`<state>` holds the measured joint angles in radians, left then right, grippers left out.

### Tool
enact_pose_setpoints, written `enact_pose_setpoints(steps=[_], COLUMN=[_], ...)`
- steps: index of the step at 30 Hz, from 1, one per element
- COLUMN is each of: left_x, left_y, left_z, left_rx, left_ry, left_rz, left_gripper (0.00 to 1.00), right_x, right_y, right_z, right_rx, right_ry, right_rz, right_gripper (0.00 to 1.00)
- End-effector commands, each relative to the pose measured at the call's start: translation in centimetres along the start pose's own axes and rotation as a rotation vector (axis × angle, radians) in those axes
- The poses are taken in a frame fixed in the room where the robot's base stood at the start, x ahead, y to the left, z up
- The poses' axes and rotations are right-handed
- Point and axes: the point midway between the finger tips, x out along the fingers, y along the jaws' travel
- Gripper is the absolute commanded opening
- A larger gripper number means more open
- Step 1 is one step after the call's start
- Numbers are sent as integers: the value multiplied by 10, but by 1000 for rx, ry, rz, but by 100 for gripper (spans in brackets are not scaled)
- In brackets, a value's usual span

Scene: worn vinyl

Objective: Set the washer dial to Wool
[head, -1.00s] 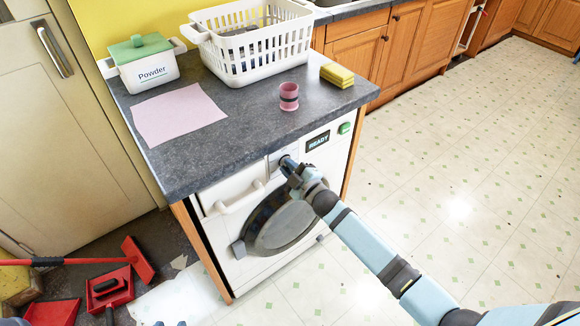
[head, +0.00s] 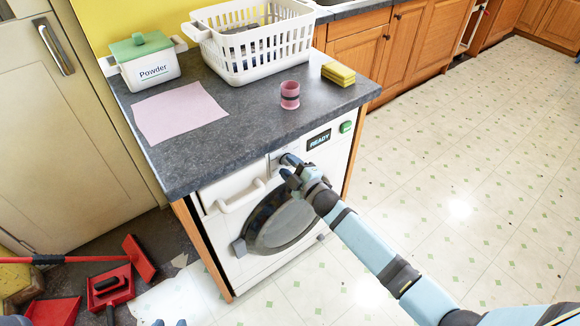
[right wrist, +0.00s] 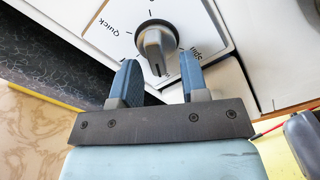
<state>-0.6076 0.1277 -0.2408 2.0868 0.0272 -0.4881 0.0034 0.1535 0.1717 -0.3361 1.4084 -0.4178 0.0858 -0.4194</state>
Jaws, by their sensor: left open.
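The washer (head: 228,262) stands under the dark counter with its round door shut. Its grey dial (right wrist: 153,46) shows in the right wrist view, with a raised grip bar running roughly up and down the picture. "Quick" reads at its upper left and another label, apparently "Spin", at its lower right. I see no "Wool" label; which mark the dial points to is unclear. My right gripper (right wrist: 158,82) is open in front of the dial, its fingers apart and seemingly clear of the knob. In the head view, my left gripper (head: 170,323) barely shows at the bottom edge.
The display (head: 318,139) reads READY beside a green button (head: 346,127). On the counter (head: 240,130) are a powder box (head: 148,68), pink cloth (head: 178,110), white basket (head: 262,45), pink cup (head: 290,96) and yellow sponge (head: 338,74). Red cleaning tools (head: 110,287) lie at lower left. Floor at right is clear.

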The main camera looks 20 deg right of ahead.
Motion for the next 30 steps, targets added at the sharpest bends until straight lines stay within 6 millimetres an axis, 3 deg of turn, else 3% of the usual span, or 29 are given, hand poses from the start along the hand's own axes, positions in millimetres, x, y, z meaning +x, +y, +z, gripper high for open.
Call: enact_pose_setpoints(steps=[11,24,30], left_x=[0,-2,-2], left_y=[2,2,1], left_z=[-1,-2,-2], left_rx=[-6,-10,-11], left_ry=[0,-5,-6], left_rz=[0,0,-1], left_gripper=[43,43,43], right_x=[-9,-102,-130], right_y=[0,0,0], right_z=[1,0,0], right_rx=[0,0,1], right_ry=[-1,-1,-1], right_rz=[-1,-1,0], right_gripper=[40,40,40])
